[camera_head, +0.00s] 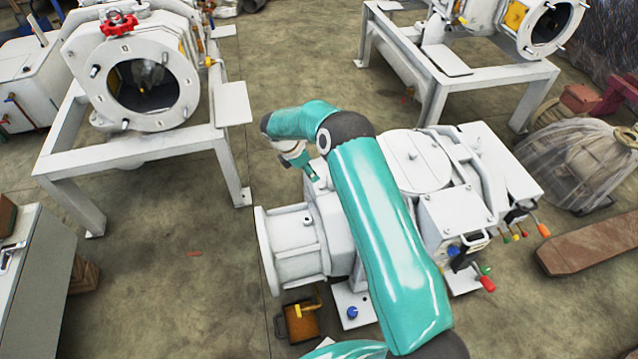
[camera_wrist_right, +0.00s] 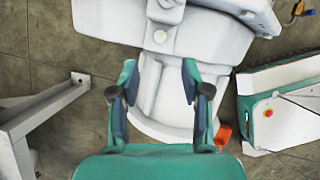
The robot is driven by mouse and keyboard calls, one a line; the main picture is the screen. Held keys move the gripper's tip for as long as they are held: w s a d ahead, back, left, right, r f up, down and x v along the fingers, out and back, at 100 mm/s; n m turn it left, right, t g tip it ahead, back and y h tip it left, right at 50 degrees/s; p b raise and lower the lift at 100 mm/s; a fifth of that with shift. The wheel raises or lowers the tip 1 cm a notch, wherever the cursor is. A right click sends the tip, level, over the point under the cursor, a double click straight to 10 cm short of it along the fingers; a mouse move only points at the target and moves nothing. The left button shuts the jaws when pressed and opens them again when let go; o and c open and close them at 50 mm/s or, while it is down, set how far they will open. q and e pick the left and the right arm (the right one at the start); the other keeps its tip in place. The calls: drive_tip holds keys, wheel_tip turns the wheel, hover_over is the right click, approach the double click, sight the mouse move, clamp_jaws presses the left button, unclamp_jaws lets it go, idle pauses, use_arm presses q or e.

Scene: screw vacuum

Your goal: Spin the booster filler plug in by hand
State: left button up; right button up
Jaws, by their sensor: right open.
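The white booster (camera_head: 300,235) of the pump stands in the middle of the head view, its round flange facing left. It also fills the upper middle of the right wrist view (camera_wrist_right: 190,105). A small pale round fitting (camera_wrist_right: 160,37) sits on its surface there; I cannot tell whether it is the filler plug or its port. My right gripper (camera_head: 311,173) reaches down over the booster's top, partly hidden by my arm. In the wrist view its two fingers (camera_wrist_right: 159,75) are apart with nothing seen gripped between them. The left gripper does not show.
Other white pumps on frames stand at the back left (camera_head: 150,90) and back right (camera_head: 490,50). A grey cabinet (camera_head: 35,285) is at the left. An orange-brown box (camera_head: 302,325) lies below the flange. Coloured-handled levers (camera_head: 487,283) stick out at the pump's right. Floor at left centre is mostly clear.

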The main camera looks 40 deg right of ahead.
sight(321, 185)
drive_tip(key=x, duration=0.8)
drive_tip(key=shift+d+f, duration=0.15)
drive_tip(key=shift+f, duration=0.2)
drive_tip(key=shift+b, duration=0.3)
clamp_jaws()
